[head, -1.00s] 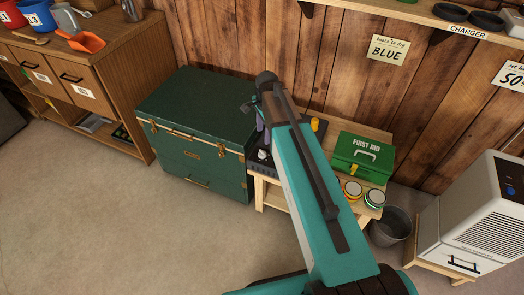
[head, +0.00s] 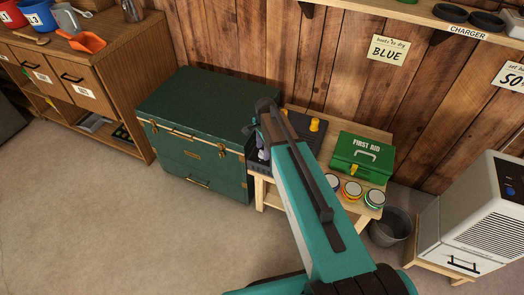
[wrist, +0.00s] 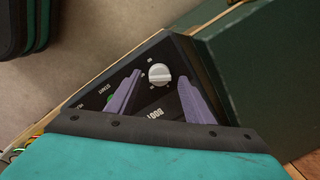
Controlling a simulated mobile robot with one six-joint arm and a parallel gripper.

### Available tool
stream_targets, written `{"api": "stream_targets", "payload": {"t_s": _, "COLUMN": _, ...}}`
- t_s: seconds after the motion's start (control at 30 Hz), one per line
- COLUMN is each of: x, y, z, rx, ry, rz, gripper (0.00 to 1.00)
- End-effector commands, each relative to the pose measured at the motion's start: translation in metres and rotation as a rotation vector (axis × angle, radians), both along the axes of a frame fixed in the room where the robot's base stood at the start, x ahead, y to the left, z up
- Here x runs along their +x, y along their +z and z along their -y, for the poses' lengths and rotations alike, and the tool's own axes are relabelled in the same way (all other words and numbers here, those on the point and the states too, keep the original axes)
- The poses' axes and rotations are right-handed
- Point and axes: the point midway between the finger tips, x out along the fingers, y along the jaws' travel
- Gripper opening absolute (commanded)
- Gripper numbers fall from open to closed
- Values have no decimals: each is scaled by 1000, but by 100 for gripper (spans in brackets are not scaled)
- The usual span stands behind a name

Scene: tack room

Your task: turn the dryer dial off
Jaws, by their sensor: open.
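The boot dryer (head: 320,134) is a dark unit on the low wooden bench, with yellow pegs on top, partly hidden behind my arm in the head view. In the wrist view its dark front panel (wrist: 178,58) carries a round white dial (wrist: 159,74) with small markings around it; I cannot read its setting. A green light (wrist: 109,98) shows on the panel. My gripper (wrist: 160,77) is open, its two purple fingers on either side of the dial. I cannot tell whether they touch it. In the head view my gripper (head: 262,146) is at the dryer's left end.
A green trunk (head: 195,130) stands close to the left of the bench. A green first aid box (head: 363,155) and several jars (head: 351,190) sit on the bench's right part. A grey bucket (head: 392,226) and a white appliance (head: 480,215) stand further right. The floor in front is clear.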

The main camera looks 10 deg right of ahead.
Motion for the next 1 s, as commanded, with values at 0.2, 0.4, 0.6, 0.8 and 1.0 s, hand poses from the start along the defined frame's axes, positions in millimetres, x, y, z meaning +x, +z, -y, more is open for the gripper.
{"api": "stream_targets", "payload": {"t_s": 0.2, "x": 1, "y": -11, "z": 0, "rx": 0, "ry": 0, "rz": 1, "gripper": 47}}
{"api": "stream_targets", "payload": {"t_s": 0.4, "x": 1, "y": -12, "z": 0, "rx": 0, "ry": 0, "rz": 1, "gripper": 47}}
{"api": "stream_targets", "payload": {"t_s": 0.6, "x": 1, "y": -12, "z": 0, "rx": 0, "ry": -1, "rz": 1, "gripper": 32}}
{"api": "stream_targets", "payload": {"t_s": 0.8, "x": 1, "y": -12, "z": -5, "rx": 0, "ry": 2, "rz": 1, "gripper": 8}}
{"api": "stream_targets", "payload": {"t_s": 1.0, "x": 1, "y": -12, "z": -1, "rx": 2, "ry": 11, "rz": 1, "gripper": 8}}
